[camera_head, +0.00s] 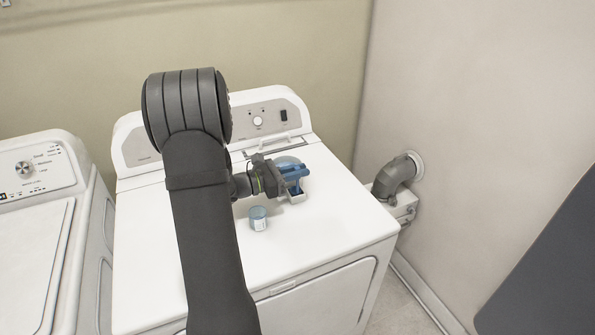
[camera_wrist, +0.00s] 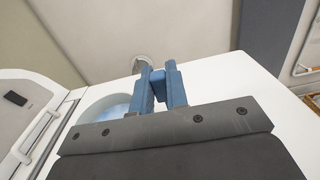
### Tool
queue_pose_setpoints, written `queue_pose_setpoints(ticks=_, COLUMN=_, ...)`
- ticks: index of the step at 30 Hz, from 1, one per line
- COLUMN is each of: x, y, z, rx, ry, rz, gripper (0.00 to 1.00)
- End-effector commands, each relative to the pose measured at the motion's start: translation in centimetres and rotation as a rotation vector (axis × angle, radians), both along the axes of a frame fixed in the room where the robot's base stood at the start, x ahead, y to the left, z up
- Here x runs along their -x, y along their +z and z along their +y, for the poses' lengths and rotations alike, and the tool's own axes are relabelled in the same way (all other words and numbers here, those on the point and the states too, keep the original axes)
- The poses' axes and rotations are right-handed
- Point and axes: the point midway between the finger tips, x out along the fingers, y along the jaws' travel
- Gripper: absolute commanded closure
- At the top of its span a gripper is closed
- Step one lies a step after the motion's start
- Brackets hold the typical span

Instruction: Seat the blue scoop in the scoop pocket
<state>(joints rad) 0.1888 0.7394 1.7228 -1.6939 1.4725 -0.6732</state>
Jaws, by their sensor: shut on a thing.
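My gripper (camera_head: 296,174) is above the right part of the dryer top, with its blue fingers shut on the blue scoop. In the wrist view, a small blue part of the scoop (camera_wrist: 159,86) shows between the two fingers; the rest is hidden. A small white open holder, which looks like the scoop pocket (camera_head: 299,199), is directly below the fingers. Dark blue shows at its mouth, but I cannot tell whether the scoop is inside it or just above it. The pocket is hidden in the wrist view.
A round, pale blue item (camera_head: 289,161) lies behind my gripper. The white machine top (camera_head: 335,213) is clear to the right and front. A grey duct (camera_head: 394,178) is at the right wall.

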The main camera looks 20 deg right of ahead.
Motion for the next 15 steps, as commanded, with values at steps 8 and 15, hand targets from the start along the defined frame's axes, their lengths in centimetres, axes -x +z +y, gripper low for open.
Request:
queue_pose_setpoints(ticks=8, x=0.0, y=-0.4, z=0.0, rx=0.0, ry=0.0, rz=0.001, gripper=1.0)
queue_pose_setpoints(ticks=15, x=-0.01, y=-0.88, z=0.0, rx=0.0, ry=0.0, rz=0.0, gripper=1.0)
